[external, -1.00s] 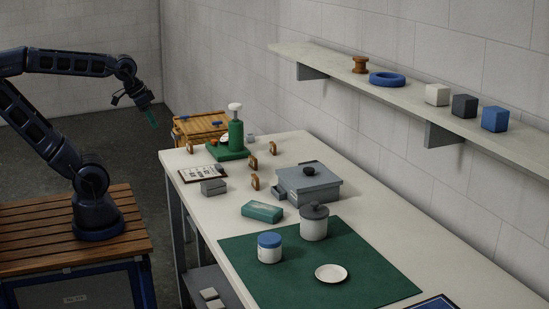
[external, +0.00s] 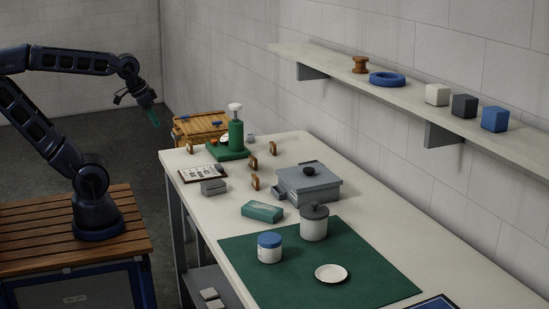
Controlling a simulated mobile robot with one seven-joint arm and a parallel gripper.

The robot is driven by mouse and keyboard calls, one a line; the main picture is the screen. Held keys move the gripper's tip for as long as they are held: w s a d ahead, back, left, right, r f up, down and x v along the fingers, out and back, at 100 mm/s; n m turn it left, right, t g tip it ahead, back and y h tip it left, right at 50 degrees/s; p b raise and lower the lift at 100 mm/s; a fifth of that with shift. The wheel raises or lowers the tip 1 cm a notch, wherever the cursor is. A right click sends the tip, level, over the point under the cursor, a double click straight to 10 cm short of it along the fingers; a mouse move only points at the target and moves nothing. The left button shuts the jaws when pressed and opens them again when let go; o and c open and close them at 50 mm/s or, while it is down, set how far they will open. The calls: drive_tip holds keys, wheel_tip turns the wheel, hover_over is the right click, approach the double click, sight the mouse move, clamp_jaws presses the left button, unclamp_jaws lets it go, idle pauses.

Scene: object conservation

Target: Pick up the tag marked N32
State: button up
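No tag with a readable N32 marking shows; any lettering in view is too small to read. A white card or board with dark marks (external: 203,175) lies flat near the left edge of the workbench, but I cannot tell whether it bears tags. My gripper (external: 154,118) hangs in the air left of the bench's far end, pointing down, with green at its tip. It is well apart from everything on the bench. I cannot tell whether its fingers are open or shut.
Small brown upright pieces (external: 253,163), a green press-like device (external: 235,137) and a grey lidded box (external: 308,183) stand on the bench (external: 345,205). A teal box (external: 262,211) and jars (external: 270,247) stand nearer. A wooden crate (external: 197,128) is beyond the bench.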

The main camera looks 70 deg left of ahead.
drive_tip(key=w+n+g, duration=0.1)
drive_tip(key=w+n, duration=0.4)
drive_tip(key=w, duration=0.6)
drive_tip(key=n+g+h, duration=0.2)
drive_tip(key=n+g, duration=0.2)
drive_tip(key=n, duration=0.8)
hover_over(255, 175)
drive_tip(key=f, duration=1.8)
drive_tip(key=shift+s+a+f, duration=0.1)
drive_tip(key=shift+s+a, duration=0.05)
drive_tip(key=shift+s, duration=0.15)
drive_tip(key=shift+t, duration=0.3)
drive_tip(key=f, duration=0.5)
drive_tip(key=shift+d, duration=0.3)
drive_tip(key=shift+w+d+f, duration=0.1)
drive_tip(key=shift+f, duration=1.2)
drive_tip(key=shift+w+f, duration=0.1)
drive_tip(key=shift+f, duration=1.15)
clamp_jaws()
